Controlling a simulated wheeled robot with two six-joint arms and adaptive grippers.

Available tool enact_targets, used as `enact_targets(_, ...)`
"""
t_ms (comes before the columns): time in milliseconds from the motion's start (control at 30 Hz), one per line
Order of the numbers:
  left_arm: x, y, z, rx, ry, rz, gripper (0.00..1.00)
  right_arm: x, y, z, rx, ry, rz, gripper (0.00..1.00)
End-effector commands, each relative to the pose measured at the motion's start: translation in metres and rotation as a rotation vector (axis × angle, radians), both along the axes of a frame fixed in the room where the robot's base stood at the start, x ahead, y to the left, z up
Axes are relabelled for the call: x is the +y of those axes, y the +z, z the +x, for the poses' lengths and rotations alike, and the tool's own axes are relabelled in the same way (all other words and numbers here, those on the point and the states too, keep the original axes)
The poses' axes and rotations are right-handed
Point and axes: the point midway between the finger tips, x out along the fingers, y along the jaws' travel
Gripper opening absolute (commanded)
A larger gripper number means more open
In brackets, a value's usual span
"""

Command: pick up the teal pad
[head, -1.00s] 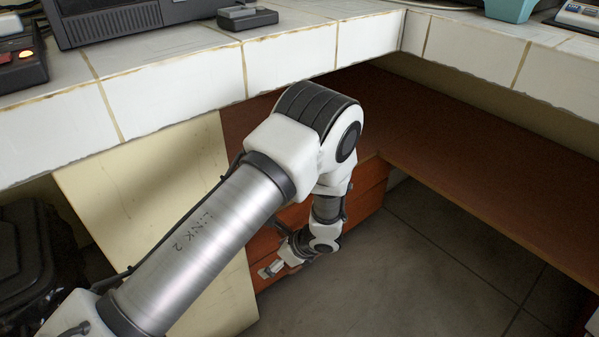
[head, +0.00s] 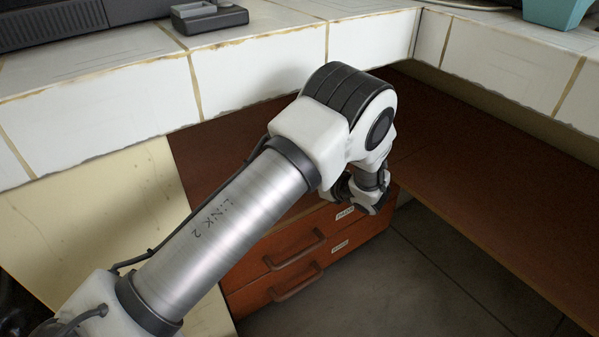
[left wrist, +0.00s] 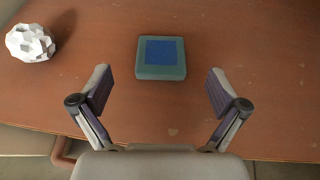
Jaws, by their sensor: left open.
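The teal pad (left wrist: 160,74) shows in the left wrist view as a square block with a blue top, lying flat on a reddish-brown wooden surface (left wrist: 270,60). My left gripper (left wrist: 158,88) is open, with one finger to each side of the pad and the fingertips apart from it. Nothing is between the fingers but the pad's near edge region. My right gripper is in neither view.
A white faceted object (left wrist: 30,43) sits left of the pad. A red-brown drawer unit (head: 290,250) stands under the white tiled counter (head: 260,70). A dark device (head: 208,17) and a teal container (head: 556,10) stand on the counter.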

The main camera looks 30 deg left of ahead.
Motion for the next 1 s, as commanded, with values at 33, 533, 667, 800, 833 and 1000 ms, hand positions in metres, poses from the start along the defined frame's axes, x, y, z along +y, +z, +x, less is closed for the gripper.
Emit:
enact_targets(33, 0.006, -0.008, 0.002, 0.000, 0.002, -0.001, 0.98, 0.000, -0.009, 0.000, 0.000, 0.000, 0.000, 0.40)
enact_targets(533, 0.047, -0.025, 0.017, -0.001, 0.000, 0.000, 0.98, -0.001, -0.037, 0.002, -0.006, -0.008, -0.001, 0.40)
enact_targets(667, 0.047, -0.026, 0.017, 0.000, 0.000, -0.001, 0.64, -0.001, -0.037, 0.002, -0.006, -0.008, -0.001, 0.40)
enact_targets(800, 0.047, -0.026, 0.017, 0.000, 0.000, -0.001, 0.49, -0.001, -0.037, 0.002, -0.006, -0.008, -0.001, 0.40)
enact_targets(833, 0.047, -0.026, 0.017, 0.000, 0.000, -0.001, 0.48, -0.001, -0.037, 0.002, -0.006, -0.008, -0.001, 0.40)
enact_targets(1000, 0.047, -0.026, 0.016, 0.000, 0.000, -0.001, 0.48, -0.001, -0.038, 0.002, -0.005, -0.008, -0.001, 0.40)
